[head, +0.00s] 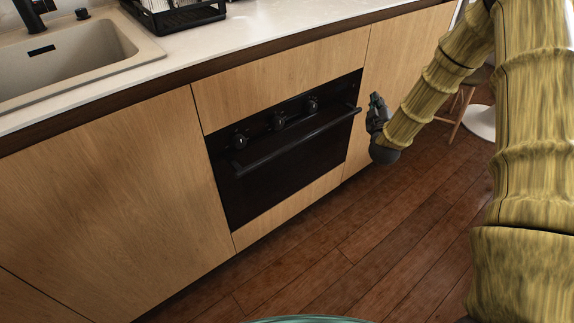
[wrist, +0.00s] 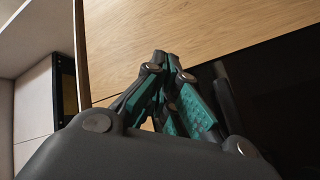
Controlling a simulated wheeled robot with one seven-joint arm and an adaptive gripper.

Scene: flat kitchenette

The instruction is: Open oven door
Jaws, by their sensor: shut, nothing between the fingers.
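The black oven (head: 270,175) is built into the wooden cabinet front under the counter. Its door is closed. A long dark bar handle (head: 300,138) runs across the front, below several round knobs. My gripper (head: 375,98) is just right of the handle's right end, in front of the cabinet face; I cannot tell whether it touches the handle. In the wrist view my gripper (wrist: 160,57) is shut and empty, its green-padded fingers together. A dark bar, probably the handle (wrist: 226,92), stands close on the right of the fingers there.
A sink (head: 70,55) with a dark faucet (head: 30,12) is set in the pale counter (head: 225,42) at the left. A black dish rack (head: 175,14) stands on the counter. A wooden chair (head: 463,108) is at the right. The wooden floor (head: 340,240) before the oven is clear.

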